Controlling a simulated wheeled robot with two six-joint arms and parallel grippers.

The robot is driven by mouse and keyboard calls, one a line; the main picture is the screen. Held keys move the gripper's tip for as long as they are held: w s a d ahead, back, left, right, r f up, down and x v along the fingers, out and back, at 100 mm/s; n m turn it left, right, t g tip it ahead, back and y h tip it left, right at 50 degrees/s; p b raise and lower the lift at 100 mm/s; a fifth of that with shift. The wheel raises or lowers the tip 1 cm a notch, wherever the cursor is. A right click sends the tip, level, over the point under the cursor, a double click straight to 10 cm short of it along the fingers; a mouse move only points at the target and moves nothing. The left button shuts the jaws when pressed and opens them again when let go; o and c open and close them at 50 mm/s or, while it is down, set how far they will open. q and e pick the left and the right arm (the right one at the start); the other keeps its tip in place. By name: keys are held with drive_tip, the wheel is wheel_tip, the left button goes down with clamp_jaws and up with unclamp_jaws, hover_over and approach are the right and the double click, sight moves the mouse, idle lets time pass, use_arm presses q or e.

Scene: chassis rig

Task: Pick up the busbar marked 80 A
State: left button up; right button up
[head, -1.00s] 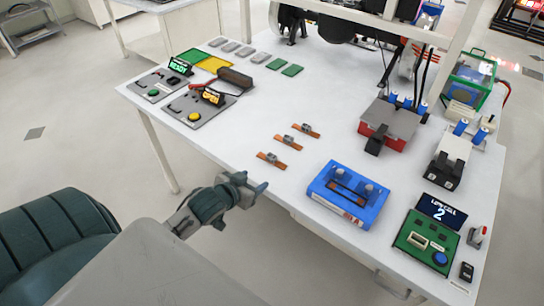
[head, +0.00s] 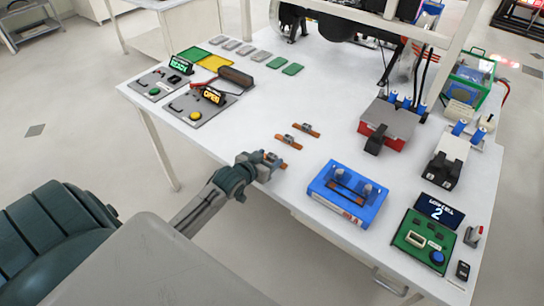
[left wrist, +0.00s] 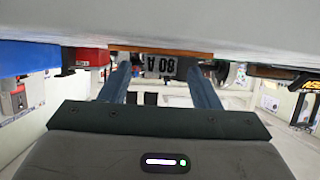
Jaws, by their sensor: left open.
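Three copper busbars with grey blocks lie on the white table in the head view. The nearest busbar (head: 270,156) is partly hidden by my left gripper (head: 268,163). The other two are the middle busbar (head: 288,141) and the far busbar (head: 306,129). In the left wrist view a copper busbar (left wrist: 140,50) carries a label reading 80 A, upside down. My left gripper (left wrist: 158,78) is open there, its two fingers on either side of the label. I cannot tell whether they touch the busbar. My right gripper is in neither view.
A blue fixture (head: 346,194) stands right of the busbars. A red box with a grey top (head: 390,125) is behind it. A green panel (head: 424,241) reading 2 is at the right. A grey panel with an OPEN sign (head: 196,110) lies left. The table between is clear.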

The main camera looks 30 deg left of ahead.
use_arm(q)
drive_tip(key=shift+x, duration=1.1)
drive_tip(key=shift+w+f, duration=0.15)
drive_tip(key=shift+w, duration=0.05)
drive_tip(key=shift+s, duration=0.1)
drive_tip(key=shift+c, duration=1)
drive_tip(key=c, duration=0.9)
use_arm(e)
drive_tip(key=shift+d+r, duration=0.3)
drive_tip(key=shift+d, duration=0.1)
